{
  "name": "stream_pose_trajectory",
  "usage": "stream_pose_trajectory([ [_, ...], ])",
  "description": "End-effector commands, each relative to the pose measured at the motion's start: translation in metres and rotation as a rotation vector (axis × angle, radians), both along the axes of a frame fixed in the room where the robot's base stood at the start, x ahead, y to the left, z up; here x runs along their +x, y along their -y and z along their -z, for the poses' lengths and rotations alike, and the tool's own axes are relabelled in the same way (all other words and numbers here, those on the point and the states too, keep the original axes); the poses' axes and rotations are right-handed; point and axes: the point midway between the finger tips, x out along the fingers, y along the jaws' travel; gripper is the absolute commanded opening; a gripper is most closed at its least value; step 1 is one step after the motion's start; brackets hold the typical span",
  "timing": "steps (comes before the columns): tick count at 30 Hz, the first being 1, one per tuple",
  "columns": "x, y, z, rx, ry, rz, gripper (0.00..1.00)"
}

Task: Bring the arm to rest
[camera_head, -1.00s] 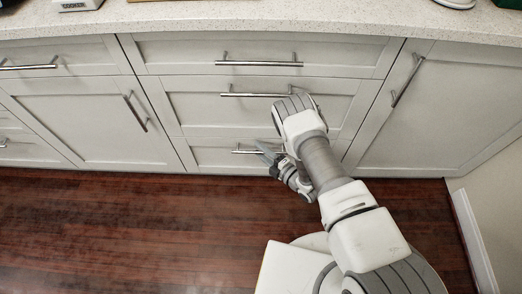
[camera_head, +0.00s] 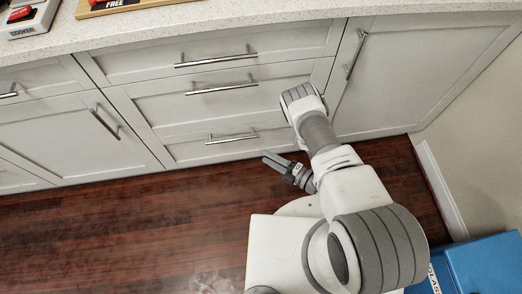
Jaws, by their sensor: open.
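My gripper (camera_head: 272,160) is in the middle of the head view, at the end of my bent white and grey arm. It points left and hangs above the dark wooden floor, in front of the lowest drawer (camera_head: 190,151). The fingers are small and seen from the side; they look open and hold nothing. My arm's elbow (camera_head: 303,100) rises in front of the right end of the drawer stack. My base shows below the arm.
White cabinets with bar handles (camera_head: 222,88) line the wall under a pale speckled countertop (camera_head: 150,32). Boxed items (camera_head: 28,18) stand on the counter at the upper left. A blue box (camera_head: 488,265) sits on the floor at the lower right. The floor (camera_head: 110,235) on the left is clear.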

Motion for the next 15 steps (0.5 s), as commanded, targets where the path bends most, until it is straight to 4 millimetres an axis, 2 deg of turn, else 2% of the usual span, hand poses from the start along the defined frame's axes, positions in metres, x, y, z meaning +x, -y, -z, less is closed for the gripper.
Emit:
stream_pose_trajectory([
  [5, -0.0044, 0.0074, -0.0019, 0.002, 0.001, 0.0, 0.45],
  [15, -0.0052, 0.008, -0.0014, 0.001, 0.0, -0.001, 0.45],
])
